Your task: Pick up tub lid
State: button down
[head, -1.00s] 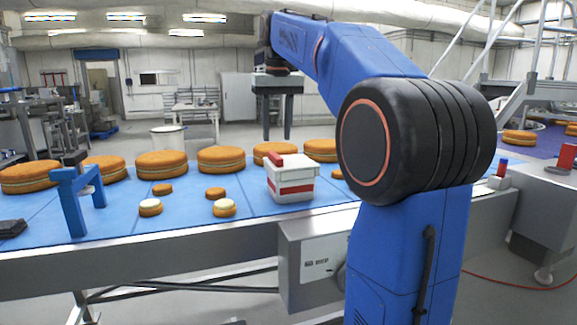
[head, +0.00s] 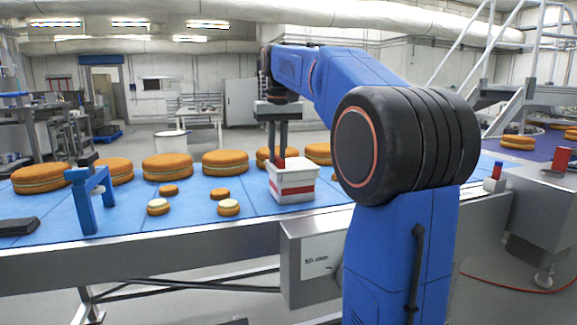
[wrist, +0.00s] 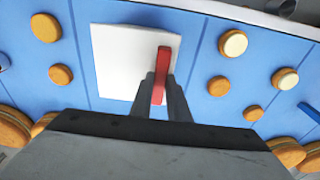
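A square white tub (head: 292,188) with a red band stands on the blue belt in the head view. Its tub lid (head: 303,164) is white and on top, with a red handle bar. In the wrist view the lid (wrist: 118,60) is seen from above, the red handle (wrist: 163,60) at its right. My gripper (head: 277,157) points straight down over the lid, fingertips around the handle's height. In the wrist view the fingers (wrist: 161,88) lie on either side of the handle, close to it. They look apart; contact with the handle cannot be made out.
Large round cakes (head: 167,167) line the belt's far side. Several small rounds, some cream-topped (head: 158,206), lie left of the tub. A blue bracket (head: 92,200) stands farther left. A grey control box (head: 312,262) hangs on the belt's front edge.

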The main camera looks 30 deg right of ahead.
jog(key=shift+r, duration=0.1)
notch_tip(320, 180, up, 15)
dwell(1.2)
dwell(0.4)
